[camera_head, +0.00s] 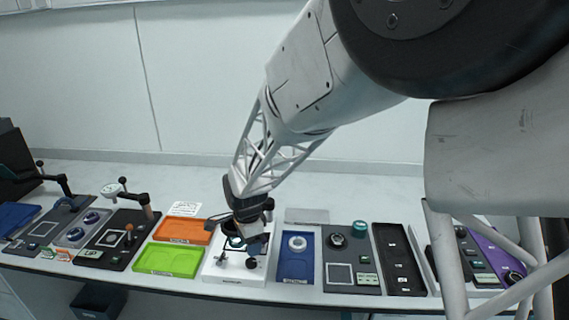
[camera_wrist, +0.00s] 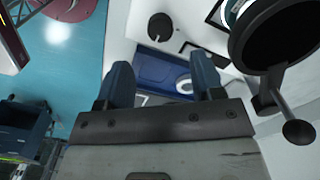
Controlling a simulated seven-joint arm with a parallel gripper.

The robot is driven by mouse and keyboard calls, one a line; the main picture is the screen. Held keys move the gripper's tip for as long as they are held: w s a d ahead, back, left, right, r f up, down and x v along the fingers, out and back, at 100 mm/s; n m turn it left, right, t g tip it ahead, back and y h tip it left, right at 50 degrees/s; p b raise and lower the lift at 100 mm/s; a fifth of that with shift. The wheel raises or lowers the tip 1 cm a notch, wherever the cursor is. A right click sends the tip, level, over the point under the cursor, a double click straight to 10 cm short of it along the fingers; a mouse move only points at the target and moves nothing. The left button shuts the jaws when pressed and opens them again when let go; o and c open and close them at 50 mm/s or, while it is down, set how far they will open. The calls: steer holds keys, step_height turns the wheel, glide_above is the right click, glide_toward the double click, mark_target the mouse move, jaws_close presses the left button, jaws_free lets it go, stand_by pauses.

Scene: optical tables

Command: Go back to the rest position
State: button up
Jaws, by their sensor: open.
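My gripper (camera_head: 254,240) hangs low over the white plate (camera_head: 225,270) in the middle of the bench in the head view. In the wrist view its two blue fingers (camera_wrist: 165,85) stand wide apart with nothing between them. A dark round-mouthed part with a ball-ended lever (camera_wrist: 270,45) is close to the right finger; I cannot tell whether they touch. In the head view the gripper hides part of what stands on the white plate.
An orange tray (camera_head: 184,232) and a green tray (camera_head: 168,260) lie left of the white plate. A blue tray with a white ring (camera_head: 297,243) lies to its right. Dark panels stand further out on both sides. The bench behind, near the wall, is mostly clear.

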steer(key=s+d+r+n+t, duration=0.1)
steer(key=s+d+r+n, duration=0.2)
steer(key=s+d+r, duration=0.5)
steer(key=s+d+r+n, duration=0.1)
steer(key=d+r+n, duration=0.1)
steer(key=d+r, duration=0.8)
steer(key=s+d+r+n+t, duration=0.1)
steer(key=s+d+n, duration=0.5)
steer(key=s+d, duration=1)
steer(key=shift+s+t, duration=0.3)
steer(key=shift+s, duration=0.95)
